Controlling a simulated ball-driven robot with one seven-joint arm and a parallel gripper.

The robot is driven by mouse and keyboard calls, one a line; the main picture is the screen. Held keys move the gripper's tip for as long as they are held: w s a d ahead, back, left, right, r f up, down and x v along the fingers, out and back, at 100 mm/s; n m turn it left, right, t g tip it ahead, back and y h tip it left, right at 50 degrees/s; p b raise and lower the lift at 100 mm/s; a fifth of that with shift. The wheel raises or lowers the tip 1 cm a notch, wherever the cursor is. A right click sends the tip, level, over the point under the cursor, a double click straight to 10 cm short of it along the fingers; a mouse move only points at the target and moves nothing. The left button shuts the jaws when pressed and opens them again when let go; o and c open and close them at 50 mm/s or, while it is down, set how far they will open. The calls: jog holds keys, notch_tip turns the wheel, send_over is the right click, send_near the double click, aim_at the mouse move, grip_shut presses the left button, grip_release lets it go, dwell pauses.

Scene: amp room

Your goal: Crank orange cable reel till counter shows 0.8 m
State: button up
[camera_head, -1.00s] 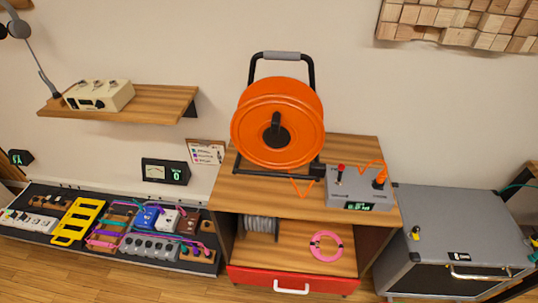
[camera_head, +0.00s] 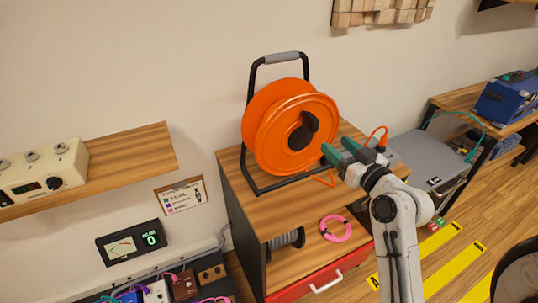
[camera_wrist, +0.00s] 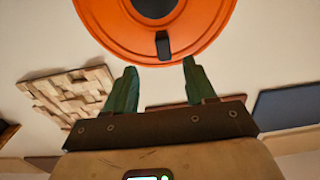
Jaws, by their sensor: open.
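The orange cable reel (camera_head: 262,125) stands upright in its black frame on the wooden cabinet top. Its black crank (camera_head: 310,121) sits on the hub, with the knob at the upper right of the hub. In the wrist view the reel (camera_wrist: 100,22) fills the top, and the crank knob (camera_wrist: 163,45) hangs near the gap between my fingertips. My gripper (camera_head: 337,150) is open and empty, its green fingers (camera_wrist: 160,68) apart, at the reel's lower right. The knob is not between them in the head view. The counter's display is hidden behind my gripper.
An orange plug (camera_head: 382,134) and cable rise behind my gripper. A pink cable coil (camera_head: 336,238) and a grey spool lie on the shelf below. A red drawer (camera_head: 290,288) is under it. A grey case (camera_head: 440,155) stands to the right.

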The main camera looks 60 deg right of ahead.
aim_at(316, 127)
jog(key=shift+r+p+x, duration=0.2)
jog(key=shift+p+x, duration=0.05)
jog(key=shift+x, duration=1.75)
jog(key=shift+r+p+x, duration=0.15)
jog(key=shift+p+x, duration=0.05)
jog(key=shift+x, duration=1.8)
jog(key=shift+r+p+x, duration=0.2)
jog(key=shift+p+x, duration=0.05)
jog(key=shift+x, duration=1.75)
jog(key=shift+w+a, duration=0.1)
jog(key=shift+a, duration=0.05)
jog(key=shift+c, duration=0.3)
grip_shut()
